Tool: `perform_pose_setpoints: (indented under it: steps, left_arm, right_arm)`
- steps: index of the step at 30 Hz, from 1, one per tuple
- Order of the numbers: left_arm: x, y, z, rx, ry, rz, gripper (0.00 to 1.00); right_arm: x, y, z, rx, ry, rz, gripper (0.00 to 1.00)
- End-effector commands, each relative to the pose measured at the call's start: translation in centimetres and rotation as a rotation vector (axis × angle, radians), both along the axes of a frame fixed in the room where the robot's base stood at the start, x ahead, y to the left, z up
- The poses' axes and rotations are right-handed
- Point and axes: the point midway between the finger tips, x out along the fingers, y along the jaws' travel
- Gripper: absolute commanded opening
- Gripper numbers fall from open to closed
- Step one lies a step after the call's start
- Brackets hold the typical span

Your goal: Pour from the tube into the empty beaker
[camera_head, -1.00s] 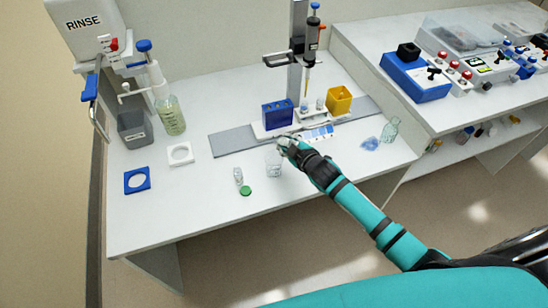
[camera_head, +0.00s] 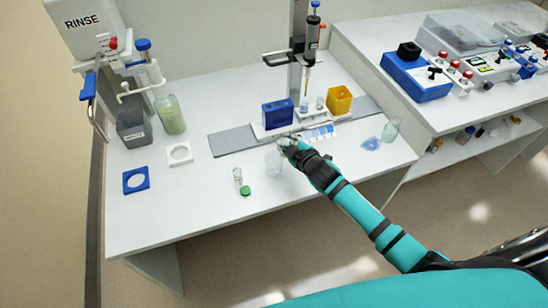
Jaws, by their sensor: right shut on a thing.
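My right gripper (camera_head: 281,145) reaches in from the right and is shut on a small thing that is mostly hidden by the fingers. It looks like the tube, but its tilt and contents cannot be made out. A clear beaker (camera_head: 273,166) stands on the white bench just below and in front of the fingertips; it looks empty. A small clear glass vial (camera_head: 237,175) stands to its left, with a green cap (camera_head: 245,191) lying beside it. My left gripper is not in view.
Behind the gripper are a blue rack (camera_head: 277,113), a yellow box (camera_head: 339,100) and a dispenser on a post (camera_head: 298,50). A clear flask (camera_head: 391,130) stands at the right, beside a blue patch (camera_head: 370,144).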

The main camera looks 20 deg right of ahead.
Motion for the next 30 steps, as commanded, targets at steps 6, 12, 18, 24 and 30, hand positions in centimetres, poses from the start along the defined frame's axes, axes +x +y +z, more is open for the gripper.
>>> perform_pose_setpoints:
  steps: [6, 12, 18, 24, 30]
  left_arm:
    - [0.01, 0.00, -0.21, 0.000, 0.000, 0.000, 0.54]
    - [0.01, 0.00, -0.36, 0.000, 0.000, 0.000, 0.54]
    - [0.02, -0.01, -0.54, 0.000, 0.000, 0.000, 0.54]
    - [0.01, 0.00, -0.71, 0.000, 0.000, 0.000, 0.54]
    - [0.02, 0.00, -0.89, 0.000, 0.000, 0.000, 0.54]
  right_arm:
    - [0.00, -0.02, -0.09, -0.013, -0.002, 0.000, 0.00]
    - [0.00, -0.04, -0.15, -0.024, -0.004, 0.001, 0.00]
    - [0.01, -0.06, -0.21, -0.036, -0.006, 0.002, 0.00]
    - [0.02, -0.07, -0.28, -0.048, -0.007, 0.001, 0.00]
    - [0.02, -0.08, -0.35, -0.059, -0.008, 0.002, 0.00]
